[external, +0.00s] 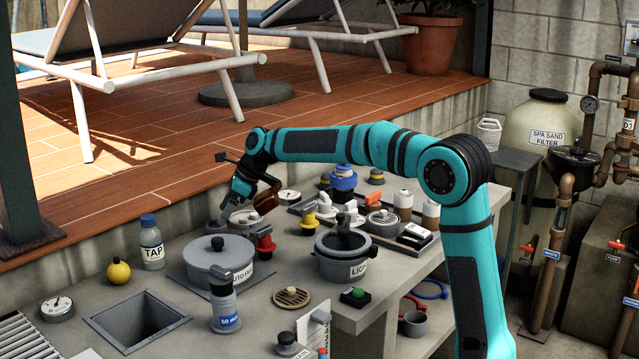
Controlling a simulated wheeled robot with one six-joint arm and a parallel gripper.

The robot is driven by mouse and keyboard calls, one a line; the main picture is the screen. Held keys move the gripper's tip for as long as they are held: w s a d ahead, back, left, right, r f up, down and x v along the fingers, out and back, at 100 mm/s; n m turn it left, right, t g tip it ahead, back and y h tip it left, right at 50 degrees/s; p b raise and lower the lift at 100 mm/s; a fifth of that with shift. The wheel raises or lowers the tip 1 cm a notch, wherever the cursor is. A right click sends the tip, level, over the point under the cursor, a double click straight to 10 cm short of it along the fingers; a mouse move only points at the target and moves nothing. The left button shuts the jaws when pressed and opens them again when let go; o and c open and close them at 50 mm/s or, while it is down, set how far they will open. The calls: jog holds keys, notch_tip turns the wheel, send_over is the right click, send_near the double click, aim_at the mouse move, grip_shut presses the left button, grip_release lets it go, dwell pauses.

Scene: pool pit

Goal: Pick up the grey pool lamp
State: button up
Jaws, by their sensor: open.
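My gripper (246,205) reaches down over the back left part of the grey worktop, with its jaws apart. Just below it is a low, round grey thing (243,220), which looks like the grey pool lamp, though it is small and partly covered by the gripper. I cannot tell whether the jaws touch it or are around it. Nothing is seen held up in the jaws.
A red-and-black fitting (264,243) and a large lidded grey pot (217,262) stand close in front. A TAP bottle (152,242) is left. A crowded tray (415,238) is right. A square opening (137,318) is front left; the terrace step (130,215) rises behind.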

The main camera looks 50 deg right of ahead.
aim_at(216, 225)
jog(key=shift+x, duration=2.75)
jog(key=shift+a, duration=0.1)
jog(key=shift+c, duration=0.3)
jog(key=c, duration=1)
